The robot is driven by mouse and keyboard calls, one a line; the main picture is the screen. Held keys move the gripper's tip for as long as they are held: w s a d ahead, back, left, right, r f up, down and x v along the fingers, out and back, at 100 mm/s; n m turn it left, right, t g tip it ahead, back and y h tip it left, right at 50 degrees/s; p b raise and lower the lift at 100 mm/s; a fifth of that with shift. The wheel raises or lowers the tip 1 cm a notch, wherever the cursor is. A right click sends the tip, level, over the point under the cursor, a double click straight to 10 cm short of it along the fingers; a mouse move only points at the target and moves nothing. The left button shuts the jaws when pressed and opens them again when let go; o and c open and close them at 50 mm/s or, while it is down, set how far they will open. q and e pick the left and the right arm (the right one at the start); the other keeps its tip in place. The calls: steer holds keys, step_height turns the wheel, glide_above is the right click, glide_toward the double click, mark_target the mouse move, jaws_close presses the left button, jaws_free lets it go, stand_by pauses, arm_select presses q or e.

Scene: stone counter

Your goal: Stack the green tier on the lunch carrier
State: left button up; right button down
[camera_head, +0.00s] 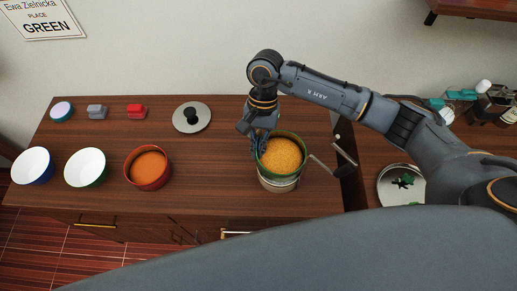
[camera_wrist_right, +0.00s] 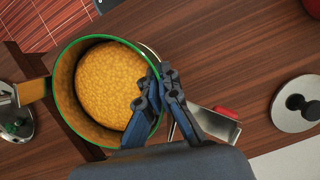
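The green tier (camera_head: 281,153), a round green-rimmed pot of yellow food, is above the pale metallic lunch carrier (camera_head: 278,184) on the counter. I cannot tell whether the tier is fully seated. My right gripper (camera_head: 259,146) is at the tier's left rim. In the right wrist view, the fingers of my right gripper (camera_wrist_right: 157,100) close on the wall of the green tier (camera_wrist_right: 66,110), one finger inside and one outside. The tier looks about level. A metal handle bar (camera_head: 324,168) extends to the carrier's right. My left gripper is not in view.
A red tier (camera_head: 148,168) with orange food, a green-sided white bowl (camera_head: 86,168) and a blue-sided white bowl (camera_head: 33,166) stand left. A lid (camera_head: 191,117) lies behind. A grey block (camera_head: 97,111) and red block (camera_head: 136,110) are at the back.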

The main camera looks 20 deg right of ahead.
steer(key=shift+s+d+f+b, duration=0.2)
steer(key=shift+s+f, duration=0.1)
steer(key=shift+f, duration=0.35)
steer(key=shift+s+d+f+b, duration=0.15)
steer(key=shift+s+f, duration=0.15)
steer(key=shift+f, duration=0.3)
steer(key=c, duration=1.8)
jaws_free()
steer(key=shift+r, duration=0.1)
steer(key=shift+p+v, duration=0.35)
steer(key=shift+v, duration=0.95)
steer(key=v, duration=0.3)
steer(key=shift+w+p, duration=0.35)
steer(key=shift+p+v, duration=0.35)
steer(key=shift+v, duration=2.5)
steer(key=shift+s, duration=0.1)
